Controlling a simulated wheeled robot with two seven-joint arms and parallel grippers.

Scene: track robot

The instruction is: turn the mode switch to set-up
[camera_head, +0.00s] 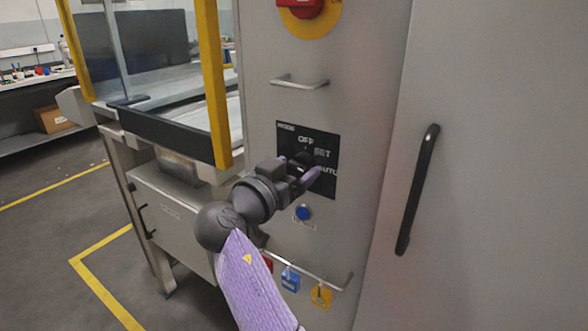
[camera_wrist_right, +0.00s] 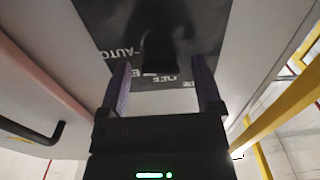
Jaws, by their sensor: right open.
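The mode switch panel (camera_head: 327,152) is a black plate on the grey cabinet front, with white lettering that includes OFF, SET and AUTO, partly covered by my gripper. The panel also shows in the right wrist view (camera_wrist_right: 95,22). The switch knob (camera_wrist_right: 165,38) is a dark, blurred shape on it, ahead of my fingers; its pointing direction cannot be told. My right gripper (camera_head: 299,170) is open in front of the panel, its purple fingers apart on either side of the knob's line. Whether they touch the knob cannot be told. My left gripper is out of view.
A red rotary handle (camera_head: 301,8) on a yellow disc and a metal handle (camera_head: 300,83) are above the panel. A blue button (camera_head: 303,212) and a rail with coloured padlocks (camera_head: 321,296) are below. A black door handle (camera_head: 417,190) is right; a yellow-framed machine guard (camera_head: 212,80) is left.

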